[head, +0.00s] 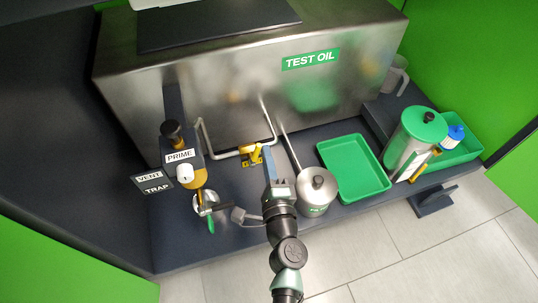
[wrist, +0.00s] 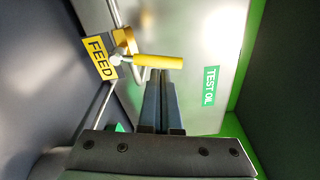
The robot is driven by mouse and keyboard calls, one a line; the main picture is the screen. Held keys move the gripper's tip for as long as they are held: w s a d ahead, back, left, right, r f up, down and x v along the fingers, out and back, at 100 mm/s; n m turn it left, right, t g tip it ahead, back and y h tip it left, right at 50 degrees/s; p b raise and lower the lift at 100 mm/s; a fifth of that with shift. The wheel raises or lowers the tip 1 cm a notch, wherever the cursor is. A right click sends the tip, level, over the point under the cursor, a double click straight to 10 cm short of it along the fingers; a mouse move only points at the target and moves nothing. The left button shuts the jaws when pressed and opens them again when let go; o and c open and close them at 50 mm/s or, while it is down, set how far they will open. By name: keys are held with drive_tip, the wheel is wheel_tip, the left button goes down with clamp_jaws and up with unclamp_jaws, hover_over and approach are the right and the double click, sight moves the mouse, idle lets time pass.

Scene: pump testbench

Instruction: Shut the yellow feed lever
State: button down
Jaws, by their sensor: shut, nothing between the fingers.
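The yellow feed lever (head: 254,155) sits on the pale pipe in front of the steel tank. In the wrist view its yellow handle (wrist: 158,62) lies sideways across the picture, with a silver pivot at its left end and a yellow FEED label (wrist: 98,57) beside it. My gripper (wrist: 160,73) is shut and empty. Its fingertips lie at the lower edge of the handle in the wrist view; I cannot tell whether they touch it. In the head view my gripper (head: 267,152) is just right of the lever.
The steel TEST OIL tank (head: 230,80) stands behind the lever. The PRIME unit (head: 180,155) and VENT TRAP sign (head: 150,182) are left. A lidded metal pot (head: 316,195) is close right of my arm, then a green tray (head: 355,170) and a green-lidded canister (head: 415,140).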

drive_tip(key=shift+s+a+r+b, duration=0.2)
drive_tip(key=shift+a+r+b, duration=0.15)
drive_tip(key=shift+a+b, duration=0.25)
